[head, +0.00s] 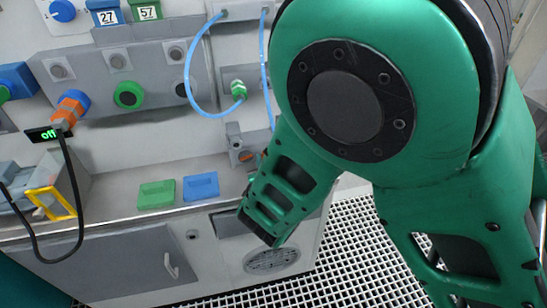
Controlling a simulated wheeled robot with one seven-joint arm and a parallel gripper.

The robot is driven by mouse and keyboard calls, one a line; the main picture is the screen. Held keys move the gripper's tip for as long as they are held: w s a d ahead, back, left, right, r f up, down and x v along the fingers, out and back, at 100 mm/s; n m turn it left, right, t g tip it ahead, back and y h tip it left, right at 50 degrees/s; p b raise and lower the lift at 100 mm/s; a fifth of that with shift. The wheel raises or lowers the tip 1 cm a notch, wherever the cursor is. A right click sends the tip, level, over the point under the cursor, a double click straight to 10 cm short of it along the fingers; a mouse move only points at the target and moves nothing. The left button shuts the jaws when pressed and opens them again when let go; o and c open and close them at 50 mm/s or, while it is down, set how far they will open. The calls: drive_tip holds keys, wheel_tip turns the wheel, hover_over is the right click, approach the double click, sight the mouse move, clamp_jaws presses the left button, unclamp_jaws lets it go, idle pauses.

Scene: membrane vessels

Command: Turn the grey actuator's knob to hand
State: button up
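The grey actuator (235,138) is a small grey block on the wall panel, just above the counter's back edge, in the middle of the head view. A small orange-red part (246,157) shows low on its right side; I cannot tell for sure whether this is the knob. My green arm comes in from the right and partly covers this area. My gripper (254,173) is close to the actuator, at its lower right. Its fingers are mostly hidden behind the green wrist, so I cannot tell whether they touch the knob or are open.
Green (156,194) and blue (201,186) pads lie on the counter. An orange valve (69,108), a display reading "off" (48,133) and a black cable (74,185) are at left.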

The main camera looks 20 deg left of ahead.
drive_tip(key=n, duration=0.1)
drive_tip(key=n+t+h, duration=0.1)
drive_tip(key=n, duration=0.1)
drive_tip(key=n+t+h, duration=0.1)
drive_tip(key=shift+a+f, duration=0.15)
drive_tip(key=shift+f, duration=0.15)
drive_tip(key=n, duration=0.1)
drive_tip(key=n+t+h, duration=0.1)
drive_tip(key=n, duration=0.1)
drive_tip(key=n+t, duration=0.1)
drive_tip(key=shift+s+a+f+n+h, duration=0.15)
drive_tip(key=shift+a+f+n+h, duration=0.05)
drive_tip(key=shift+f+n+h, duration=0.1)
idle(0.5)
drive_tip(key=o, duration=1.1)
drive_tip(key=shift+a+f, duration=0.1)
drive_tip(key=shift+s+a, duration=0.1)
drive_tip(key=shift+s, duration=0.05)
drive_tip(key=shift+s, duration=0.15)
